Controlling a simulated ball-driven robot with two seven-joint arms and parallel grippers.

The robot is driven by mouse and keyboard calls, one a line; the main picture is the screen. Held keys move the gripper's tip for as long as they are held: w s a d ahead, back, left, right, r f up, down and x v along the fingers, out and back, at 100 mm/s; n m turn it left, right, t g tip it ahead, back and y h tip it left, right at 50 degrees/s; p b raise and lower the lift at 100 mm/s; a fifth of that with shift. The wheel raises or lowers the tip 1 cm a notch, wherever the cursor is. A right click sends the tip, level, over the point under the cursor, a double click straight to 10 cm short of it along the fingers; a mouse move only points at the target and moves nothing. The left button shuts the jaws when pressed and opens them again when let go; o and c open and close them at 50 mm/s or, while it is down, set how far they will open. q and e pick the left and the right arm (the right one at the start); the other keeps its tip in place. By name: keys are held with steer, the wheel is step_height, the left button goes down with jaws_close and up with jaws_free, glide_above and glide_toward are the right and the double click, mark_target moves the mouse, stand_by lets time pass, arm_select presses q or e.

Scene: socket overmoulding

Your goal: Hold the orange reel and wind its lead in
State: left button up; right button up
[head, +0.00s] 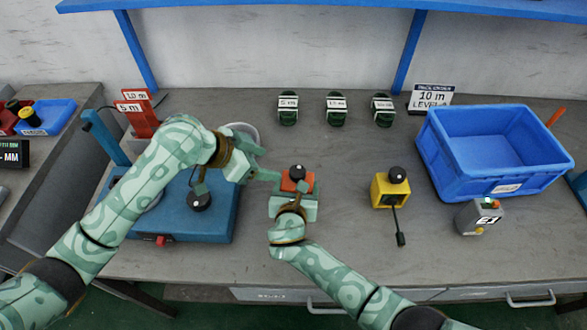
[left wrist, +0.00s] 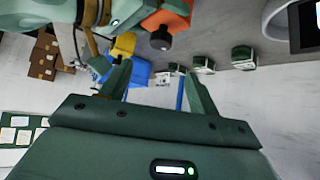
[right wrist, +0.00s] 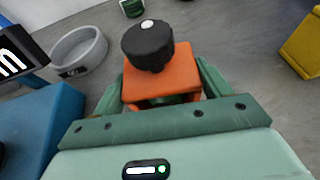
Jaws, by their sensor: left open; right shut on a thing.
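The orange reel (head: 304,184) has a black crank knob (head: 297,172) on top. My right gripper (head: 294,190) is shut on the reel's body from the near side. In the right wrist view the orange body (right wrist: 165,75) sits between the two fingers, with the knob (right wrist: 148,45) above it. My left gripper (head: 268,166) is open and empty, just left of the reel. In the left wrist view the reel (left wrist: 170,20) and its knob (left wrist: 161,38) are beyond the open fingers, not between them. I cannot make out the orange reel's lead.
A yellow reel (head: 388,193) with a black plug (head: 401,240) on its lead stands to the right. Beyond are a blue bin (head: 490,150) and a grey box (head: 478,219). A blue machine (head: 218,218) lies left. Several green spools stand at the back. The bench between reels is clear.

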mark_target(296, 170)
arm_select(q)
steer(key=x, duration=1.1)
steer(key=shift+w, duration=0.1)
steer(key=c, duration=1)
